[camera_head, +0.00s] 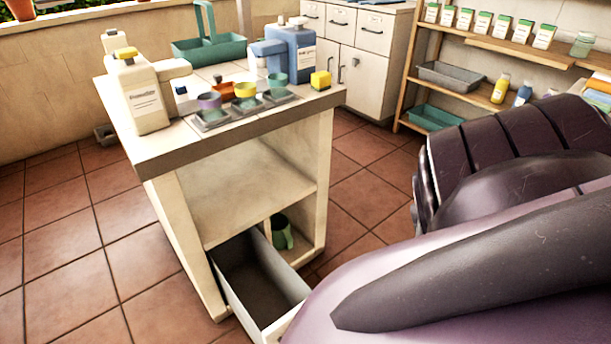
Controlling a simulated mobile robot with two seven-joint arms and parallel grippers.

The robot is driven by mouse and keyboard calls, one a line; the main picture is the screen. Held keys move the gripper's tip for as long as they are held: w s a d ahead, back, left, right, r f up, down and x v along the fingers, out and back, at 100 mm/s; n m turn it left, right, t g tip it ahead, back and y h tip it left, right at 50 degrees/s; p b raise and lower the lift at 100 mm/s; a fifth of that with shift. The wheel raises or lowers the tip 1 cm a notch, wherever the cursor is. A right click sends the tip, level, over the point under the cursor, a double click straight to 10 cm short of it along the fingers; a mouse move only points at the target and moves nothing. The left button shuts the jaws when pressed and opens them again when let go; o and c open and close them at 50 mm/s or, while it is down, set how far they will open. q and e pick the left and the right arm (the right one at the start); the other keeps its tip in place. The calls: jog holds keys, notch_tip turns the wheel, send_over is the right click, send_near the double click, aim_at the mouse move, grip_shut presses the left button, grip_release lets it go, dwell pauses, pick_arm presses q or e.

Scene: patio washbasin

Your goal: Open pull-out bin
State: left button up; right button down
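The pull-out bin (262,279) is a grey, open-topped box low in the left bay of the white cabinet (178,216). It sticks out of the cabinet front toward me, and its dark inside looks empty. Its near end is partly hidden behind my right arm, which fills the lower right of the head view. My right gripper is hidden, so I cannot tell whether it touches the bin. My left gripper is not in view.
On the cabinet top stand a cream jug (138,92), a blue jug (291,50), a teal caddy (208,45) and small cups. A green mug (282,232) sits beside the bin. Shelves (500,49) stand at the back right. Tiled floor (75,240) is clear at left.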

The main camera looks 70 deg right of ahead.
jog(key=shift+s, duration=0.1)
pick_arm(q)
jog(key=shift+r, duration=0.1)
pick_arm(e)
jog(key=c, duration=1.1)
grip_release()
jog(key=shift+c, duration=0.2)
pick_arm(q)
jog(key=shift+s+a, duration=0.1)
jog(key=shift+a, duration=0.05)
pick_arm(e)
jog(key=shift+s, duration=0.1)
